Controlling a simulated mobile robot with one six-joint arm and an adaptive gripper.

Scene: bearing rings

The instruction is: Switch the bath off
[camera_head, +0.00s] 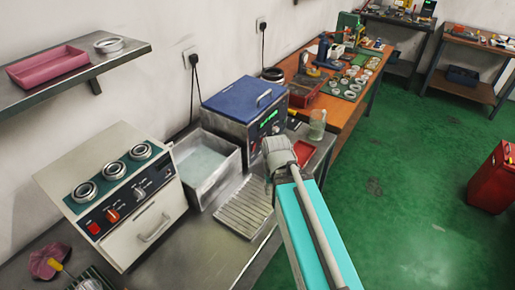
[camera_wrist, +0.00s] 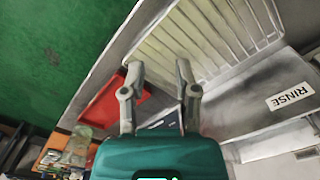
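The bath (camera_head: 245,102) is a box with a closed blue lid and a lid handle, standing on the steel bench in the head view. Its dark front panel (camera_head: 269,122) shows lit green digits and small controls. My gripper (camera_head: 275,160) is just in front of the panel and hides its lower part; contact cannot be told. In the wrist view my gripper (camera_wrist: 158,76) has its two fingers apart with nothing held between them. A dark patch lies behind the fingers there, too unclear to name. The switch itself cannot be made out.
A rinse tank (camera_head: 228,172) stands left of the bath; its RINSE label (camera_wrist: 290,96) shows in the wrist view. A ribbed drainer (camera_head: 243,208) and red tray (camera_head: 303,152) lie near my gripper. A beaker (camera_head: 317,124) stands right. A ring-topped unit (camera_head: 150,222) with red switches is farther left.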

